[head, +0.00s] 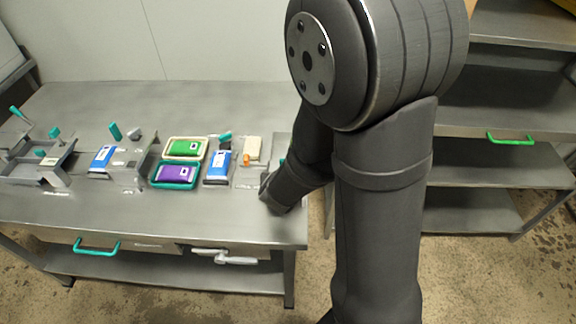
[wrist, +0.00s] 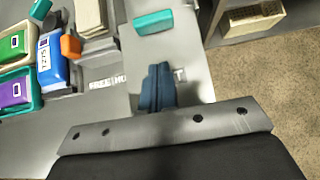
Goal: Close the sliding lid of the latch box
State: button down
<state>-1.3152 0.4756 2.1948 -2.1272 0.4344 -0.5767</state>
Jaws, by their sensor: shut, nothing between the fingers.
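A cream box-like piece (head: 252,148) with an orange block (head: 246,159) at its front left stands near the right end of the table. It may be the latch box, but I cannot tell for sure, nor how its lid sits. In the wrist view the cream piece (wrist: 90,17) is cut by the top edge, with the orange block (wrist: 70,46) at its lower left. My gripper (wrist: 159,72) is shut and empty, to the right of and nearer than the cream piece, apart from it. In the head view my arm hides the fingers.
A teal block (wrist: 153,22) lies ahead of my fingers. Left of the cream piece are a blue pack (head: 217,166), a green pack (head: 185,147) in a cream tray and a purple pack (head: 176,173) in a teal tray. Grey fixtures (head: 130,172) stand farther left. The table's front strip is clear.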

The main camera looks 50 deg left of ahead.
jog(key=shift+w+a+f, duration=0.1)
jog(key=shift+w+a, duration=1.35)
jog(key=shift+w, duration=0.05)
jog(key=w+a, duration=0.8)
jog(key=a, duration=0.1)
jog(key=shift+w, duration=0.5)
jog(key=shift+s+d, duration=0.25)
jog(key=s+d, duration=0.1)
jog(key=s+d+r, duration=0.1)
jog(key=s+d, duration=0.1)
jog(key=shift+s, duration=0.1)
jog(key=v, duration=0.9)
